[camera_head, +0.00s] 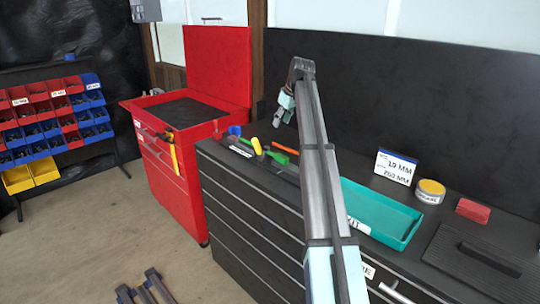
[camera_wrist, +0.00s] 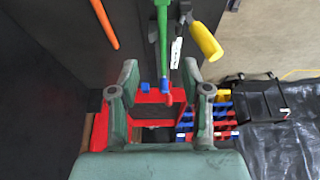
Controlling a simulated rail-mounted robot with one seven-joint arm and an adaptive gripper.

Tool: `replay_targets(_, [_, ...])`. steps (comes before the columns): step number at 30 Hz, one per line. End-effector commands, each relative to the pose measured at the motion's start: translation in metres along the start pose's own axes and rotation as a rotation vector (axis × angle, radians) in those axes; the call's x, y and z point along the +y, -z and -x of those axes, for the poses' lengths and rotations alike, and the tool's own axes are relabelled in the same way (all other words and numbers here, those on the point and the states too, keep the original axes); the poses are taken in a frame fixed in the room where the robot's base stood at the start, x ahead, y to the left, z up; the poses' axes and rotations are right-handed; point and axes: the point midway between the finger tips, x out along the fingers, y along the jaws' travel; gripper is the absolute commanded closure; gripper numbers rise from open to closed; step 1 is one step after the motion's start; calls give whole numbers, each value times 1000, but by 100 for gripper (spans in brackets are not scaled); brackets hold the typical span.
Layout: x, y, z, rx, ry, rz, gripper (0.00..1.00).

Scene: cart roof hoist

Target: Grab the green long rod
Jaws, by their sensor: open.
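The green long rod (camera_wrist: 163,42) runs lengthwise in the wrist view, from the top edge toward the gap between my fingers. In the head view it shows small and partly covered (camera_head: 277,157) on the black cabinet top, beside an orange tool. My gripper (camera_wrist: 160,72) is open, with one finger on each side of the rod's line in the wrist view. Nothing is held. In the head view my gripper (camera_head: 287,106) hangs above the cabinet top near the tools. How far the fingers are above the rod is hard to tell.
An orange rod (camera_wrist: 105,24) lies left of the green rod, and a yellow-handled tool (camera_wrist: 205,41) lies close to its right. A teal tray (camera_head: 408,221) sits right of my arm. A red tool chest (camera_head: 180,170) stands left of the black cabinet (camera_head: 240,200).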

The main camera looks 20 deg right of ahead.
Motion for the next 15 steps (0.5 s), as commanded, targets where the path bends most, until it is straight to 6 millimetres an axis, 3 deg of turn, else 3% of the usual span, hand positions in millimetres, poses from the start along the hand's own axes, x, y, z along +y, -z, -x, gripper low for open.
replay_targets(15, [-2,0,-94,-2,2,-2,52])
